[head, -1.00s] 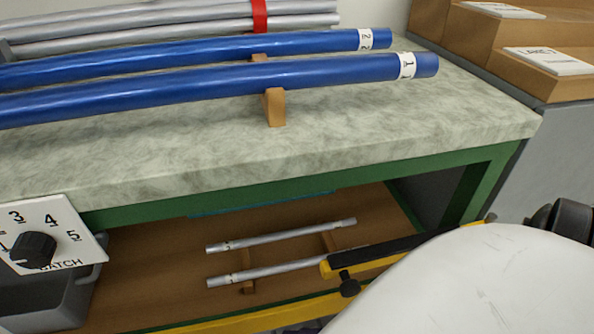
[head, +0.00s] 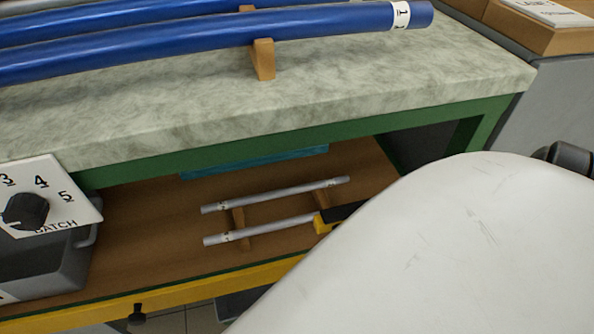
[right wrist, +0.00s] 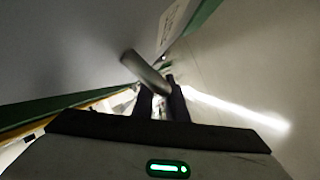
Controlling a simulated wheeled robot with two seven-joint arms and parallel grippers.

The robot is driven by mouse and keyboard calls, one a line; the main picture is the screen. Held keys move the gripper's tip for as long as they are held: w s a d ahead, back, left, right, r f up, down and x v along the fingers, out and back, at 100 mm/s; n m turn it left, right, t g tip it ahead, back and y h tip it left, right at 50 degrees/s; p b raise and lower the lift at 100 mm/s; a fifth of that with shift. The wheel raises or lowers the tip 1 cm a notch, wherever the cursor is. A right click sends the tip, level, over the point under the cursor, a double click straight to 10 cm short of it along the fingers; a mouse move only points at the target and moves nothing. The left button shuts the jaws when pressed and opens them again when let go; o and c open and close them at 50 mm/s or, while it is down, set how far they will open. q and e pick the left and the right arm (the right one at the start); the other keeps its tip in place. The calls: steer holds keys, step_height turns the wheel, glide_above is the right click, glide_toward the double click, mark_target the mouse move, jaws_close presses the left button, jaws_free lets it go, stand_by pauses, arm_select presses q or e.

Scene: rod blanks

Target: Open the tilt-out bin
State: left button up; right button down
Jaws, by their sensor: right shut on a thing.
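In the right wrist view my right gripper (right wrist: 160,100) has its two dark fingers closed on a grey rounded bar handle (right wrist: 146,70). The bar lies across the fingertips and sticks out beyond them. A large plain grey panel (right wrist: 60,45) fills the left of that view, with a pale label (right wrist: 177,25) near its edge. It may be the front of the tilt-out bin, but I cannot tell for sure. In the head view my white arm hides the right gripper and whatever it holds. My left gripper is not in view.
A stone-topped bench (head: 330,95) carries blue rods (head: 200,45). Below, two silver rods (head: 285,193) lie on a shelf (head: 150,250) with a yellow front rail (head: 215,287). A grey tray (head: 40,270) and a batch dial (head: 25,210) are at left.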

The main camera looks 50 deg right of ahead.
steer(key=shift+s+f, duration=0.15)
steer(key=shift+f, duration=0.05)
steer(key=c, duration=1.8)
jaws_free()
steer(key=shift+r, duration=0.1)
steer(key=shift+o, duration=0.2)
steer(key=v, duration=1)
steer(key=shift+d+r, duration=0.1)
steer(key=shift+d, duration=0.05)
